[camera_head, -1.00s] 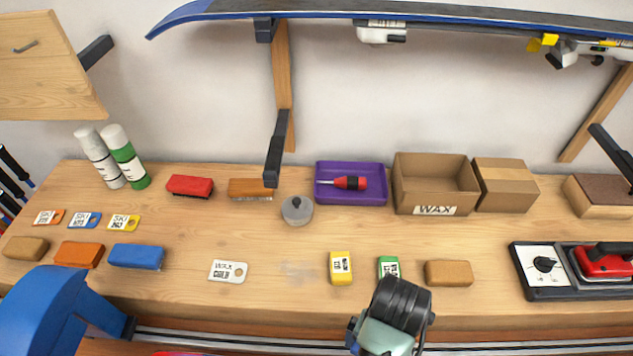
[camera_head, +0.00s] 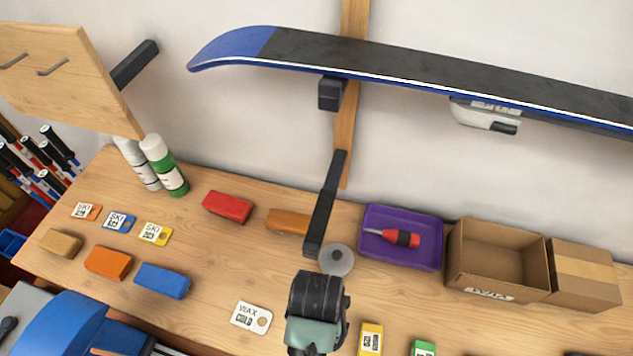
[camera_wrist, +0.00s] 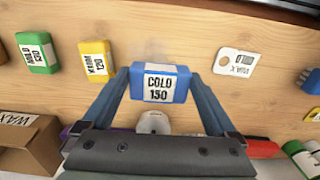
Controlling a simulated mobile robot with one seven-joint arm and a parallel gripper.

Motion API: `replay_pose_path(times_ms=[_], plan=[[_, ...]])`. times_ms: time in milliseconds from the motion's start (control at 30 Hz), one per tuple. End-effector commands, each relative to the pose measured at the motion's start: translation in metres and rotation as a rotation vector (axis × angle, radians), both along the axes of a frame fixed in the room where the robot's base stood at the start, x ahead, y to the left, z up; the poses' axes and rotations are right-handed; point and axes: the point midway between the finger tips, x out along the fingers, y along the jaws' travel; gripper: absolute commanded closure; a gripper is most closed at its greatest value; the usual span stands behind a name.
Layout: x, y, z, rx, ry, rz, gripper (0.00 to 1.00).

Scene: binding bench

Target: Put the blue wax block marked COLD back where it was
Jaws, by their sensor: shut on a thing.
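The blue wax block (camera_wrist: 160,83), labelled COLD 150, is between the two fingers of my gripper (camera_wrist: 160,92) in the wrist view. The fingers are shut on its sides. It appears to be above the bench, facing a faint smudge (camera_wrist: 150,48) on the wood. A yellow block (camera_wrist: 97,60) marked WARM and a green block (camera_wrist: 38,54) stand to one side. A white WAX COLD tag (camera_wrist: 236,62) lies on the other side; it also shows in the head view (camera_head: 251,317). In the head view my wrist hides the held block.
Another blue block (camera_head: 162,280) lies left beside an orange one (camera_head: 108,262). A ski (camera_head: 420,80) hangs above.

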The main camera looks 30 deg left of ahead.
Motion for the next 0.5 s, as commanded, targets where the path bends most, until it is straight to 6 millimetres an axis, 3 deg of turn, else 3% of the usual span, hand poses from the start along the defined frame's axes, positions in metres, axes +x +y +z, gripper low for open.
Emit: replay_pose_path(times_ms=[100,500], plan=[[-0.001,0.0,-0.02,-0.001,0.003,0.0,0.59],[0.0,0.0,-0.065,0.0,0.001,-0.001,0.59]])
